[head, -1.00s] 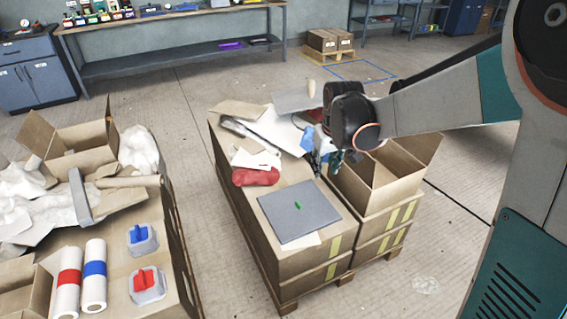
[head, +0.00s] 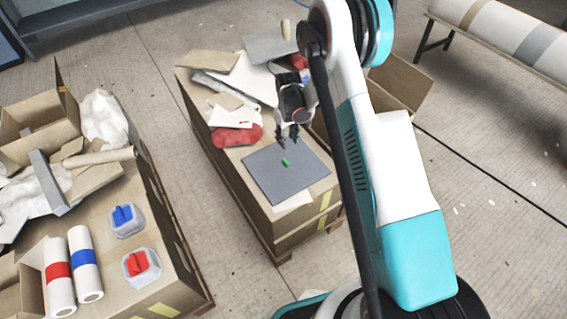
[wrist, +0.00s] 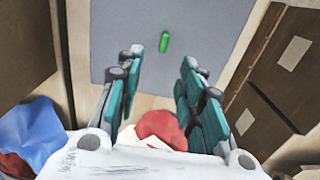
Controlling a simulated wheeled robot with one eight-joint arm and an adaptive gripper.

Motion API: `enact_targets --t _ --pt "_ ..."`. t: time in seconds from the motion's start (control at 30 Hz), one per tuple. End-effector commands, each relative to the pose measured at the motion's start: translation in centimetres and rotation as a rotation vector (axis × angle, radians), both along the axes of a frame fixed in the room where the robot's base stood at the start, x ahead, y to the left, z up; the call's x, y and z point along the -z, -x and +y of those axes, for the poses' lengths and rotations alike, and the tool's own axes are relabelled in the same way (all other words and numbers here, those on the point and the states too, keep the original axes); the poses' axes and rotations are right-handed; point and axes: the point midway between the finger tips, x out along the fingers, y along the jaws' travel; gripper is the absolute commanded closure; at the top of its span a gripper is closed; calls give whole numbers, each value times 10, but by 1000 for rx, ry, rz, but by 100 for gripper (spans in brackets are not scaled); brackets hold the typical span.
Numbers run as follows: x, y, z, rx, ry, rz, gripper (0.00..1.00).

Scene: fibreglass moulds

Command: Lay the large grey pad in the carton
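The large grey pad (head: 270,178) lies flat on top of the middle stack of boxes, near its front end. A small green piece (head: 285,162) lies on it. My gripper (head: 288,146) points down over the pad's far edge, open and empty. In the wrist view the pad (wrist: 115,35) shows beyond the spread fingers (wrist: 163,62), with the green piece (wrist: 164,42) just past the tips. I cannot tell the exact height of the fingers above it. The open carton (head: 398,82) is to the right, largely hidden behind my arm.
A red bag (head: 238,136), white sheets (head: 234,116) and a second, smaller grey sheet (head: 268,46) lie beyond the pad. A blue cloth (wrist: 35,130) shows in the wrist view. The left stack holds rolls (head: 84,262), tubs (head: 127,220) and another open carton (head: 38,110).

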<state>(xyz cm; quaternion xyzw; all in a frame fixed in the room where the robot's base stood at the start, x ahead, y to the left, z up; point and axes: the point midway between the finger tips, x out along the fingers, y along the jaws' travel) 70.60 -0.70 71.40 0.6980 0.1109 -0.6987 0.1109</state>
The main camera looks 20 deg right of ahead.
Motion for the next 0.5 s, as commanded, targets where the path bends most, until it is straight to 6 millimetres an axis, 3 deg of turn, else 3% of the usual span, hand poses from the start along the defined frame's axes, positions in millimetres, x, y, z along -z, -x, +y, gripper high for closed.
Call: enact_targets --t 0.3,0.5 --pt "57 0 0 0 0 0 65" --pt "81 0 1 0 0 0 65"
